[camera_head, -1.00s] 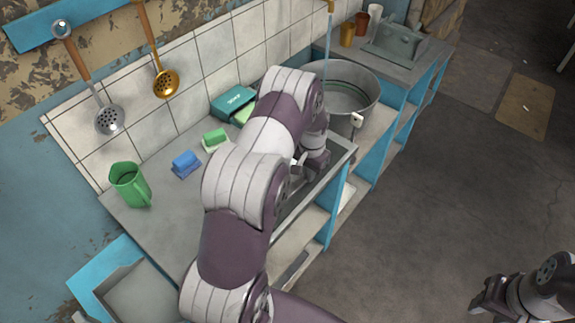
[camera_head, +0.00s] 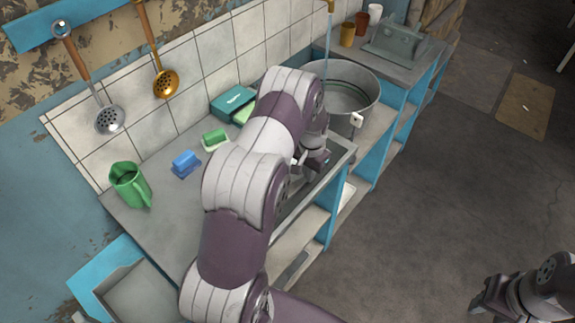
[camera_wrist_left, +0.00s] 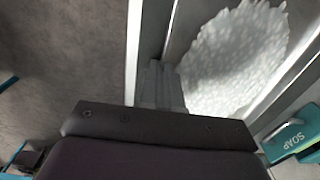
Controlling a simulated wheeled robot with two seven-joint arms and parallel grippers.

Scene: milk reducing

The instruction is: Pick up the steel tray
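The steel tray (camera_head: 345,152) lies along the front edge of the grey counter, partly hidden behind my left arm. In the left wrist view, its straight metal rim (camera_wrist_left: 287,84) borders a rough white mass (camera_wrist_left: 235,60). My left gripper (camera_head: 306,165) is low over the tray's near side in the head view. In the left wrist view its grey fingers (camera_wrist_left: 161,86) are at the tray's left rim; whether they grip it cannot be told. My right gripper (camera_head: 482,303) is at the lower right, far from the tray, over the floor; its opening is unclear.
A big round metal pot (camera_head: 350,88) stands behind the tray. Open floor (camera_head: 430,210) lies to the right.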

